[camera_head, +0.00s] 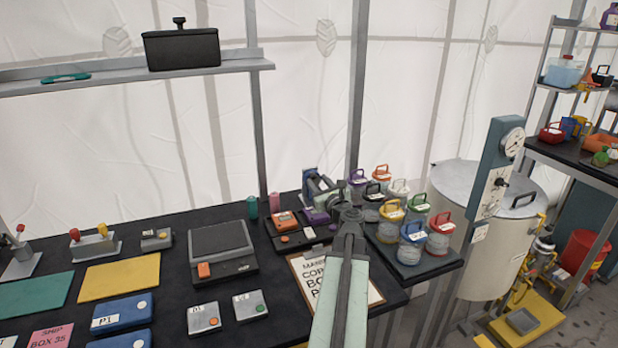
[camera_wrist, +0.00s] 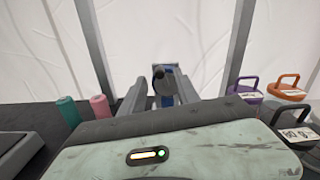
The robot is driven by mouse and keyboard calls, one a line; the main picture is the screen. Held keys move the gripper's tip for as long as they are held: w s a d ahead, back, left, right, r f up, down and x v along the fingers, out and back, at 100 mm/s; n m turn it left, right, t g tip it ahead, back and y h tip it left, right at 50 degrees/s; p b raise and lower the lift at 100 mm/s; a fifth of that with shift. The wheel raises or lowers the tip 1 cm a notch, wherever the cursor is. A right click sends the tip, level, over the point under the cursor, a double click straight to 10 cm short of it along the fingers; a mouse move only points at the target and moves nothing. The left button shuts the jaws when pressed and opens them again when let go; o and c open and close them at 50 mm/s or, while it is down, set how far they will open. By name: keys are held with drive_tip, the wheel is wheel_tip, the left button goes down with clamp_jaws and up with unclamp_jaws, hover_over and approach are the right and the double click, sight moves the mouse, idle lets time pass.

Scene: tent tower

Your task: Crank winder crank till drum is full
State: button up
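The winder (camera_head: 318,186) stands at the back of the dark bench, left of the jars. It is small and partly behind my gripper in the head view. In the wrist view a dark round crank knob (camera_wrist: 158,72) on a blue part (camera_wrist: 168,88) shows straight ahead. My gripper (camera_head: 348,214) is over the bench just in front of the winder. Its two grey fingers (camera_wrist: 163,102) stand apart on either side of the blue part, and I see no contact. How much is wound on the drum cannot be made out.
Several lidded jars (camera_head: 409,248) stand close to the right of my gripper. An orange-and-black device (camera_head: 284,222), a teal cylinder (camera_head: 252,207) and a pink cylinder (camera_head: 274,202) are to the left. A clipboard (camera_head: 375,296) lies under my arm. A large drum-shaped vessel (camera_head: 512,240) stands right of the bench.

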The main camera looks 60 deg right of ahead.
sight(314, 178)
drive_tip(key=x, duration=0.5)
drive_tip(key=shift+w+d, duration=0.2)
drive_tip(key=shift+a, duration=0.1)
clamp_jaws()
drive_tip(key=n, duration=0.3)
drive_tip(key=shift+w+a+f+n+b, duration=0.25)
drive_tip(key=shift+w+a+n+b, duration=0.05)
drive_tip(key=shift+a, duration=0.1)
unclamp_jaws()
